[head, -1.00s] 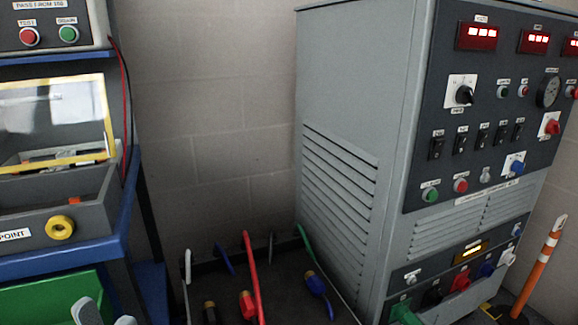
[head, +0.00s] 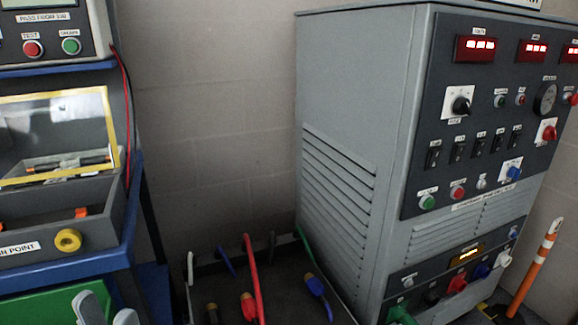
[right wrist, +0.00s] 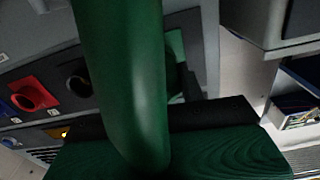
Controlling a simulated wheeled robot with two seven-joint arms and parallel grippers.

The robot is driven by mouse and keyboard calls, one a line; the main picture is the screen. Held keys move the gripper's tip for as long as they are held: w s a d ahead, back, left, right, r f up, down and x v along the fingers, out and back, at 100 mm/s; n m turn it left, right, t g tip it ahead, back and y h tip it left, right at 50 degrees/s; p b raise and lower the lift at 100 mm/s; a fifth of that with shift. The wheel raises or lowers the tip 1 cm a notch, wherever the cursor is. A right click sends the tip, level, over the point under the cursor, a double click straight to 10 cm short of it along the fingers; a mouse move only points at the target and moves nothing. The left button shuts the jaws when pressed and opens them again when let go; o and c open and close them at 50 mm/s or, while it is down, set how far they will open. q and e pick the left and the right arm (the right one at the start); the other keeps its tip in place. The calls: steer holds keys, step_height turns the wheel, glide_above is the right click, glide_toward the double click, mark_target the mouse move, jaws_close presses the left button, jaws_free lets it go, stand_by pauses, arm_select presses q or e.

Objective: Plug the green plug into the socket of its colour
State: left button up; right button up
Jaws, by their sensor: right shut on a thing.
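In the right wrist view a large green plug body (right wrist: 125,80) fills the middle, close to the camera. My right gripper (right wrist: 165,125) is shut on it, and its fingertips are mostly hidden. Behind it is the green socket plate (right wrist: 177,48), partly covered by the plug; I cannot tell whether the plug's tip is in the socket. In the head view a green part (head: 402,315) shows at the bottom edge, at the near end of the cabinet's socket row. My left gripper (head: 108,311) is at the bottom left, fingers apart, empty.
The grey cabinet (head: 355,120) has black (head: 432,298), red (head: 458,283), blue (head: 482,271) and white (head: 504,259) sockets beside the green part. A dark bin (head: 283,290) holds several coloured cables and plugs. A blue bench (head: 100,255) stands left; an orange post (head: 530,270) stands right.

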steer(key=o, duration=1.3)
steer(key=shift+w+a+r, duration=0.25)
steer(key=shift+a+r, duration=0.05)
steer(key=shift+a, duration=0.1)
steer(key=shift+c, duration=0.2)
steer(key=shift+s+d+p, duration=0.1)
steer(key=shift+s+p, duration=0.25)
steer(key=shift+s+d+p, duration=0.15)
steer(key=shift+s+p, duration=0.2)
steer(key=shift+s, duration=0.2)
steer(key=shift+d+f+p+v, duration=0.1)
steer(key=shift+p+v, duration=0.2)
steer(key=shift+v, duration=0.5)
steer(key=shift+d+f+p+v, duration=0.15)
steer(key=shift+p+v, duration=0.1)
steer(key=shift+v, duration=0.55)
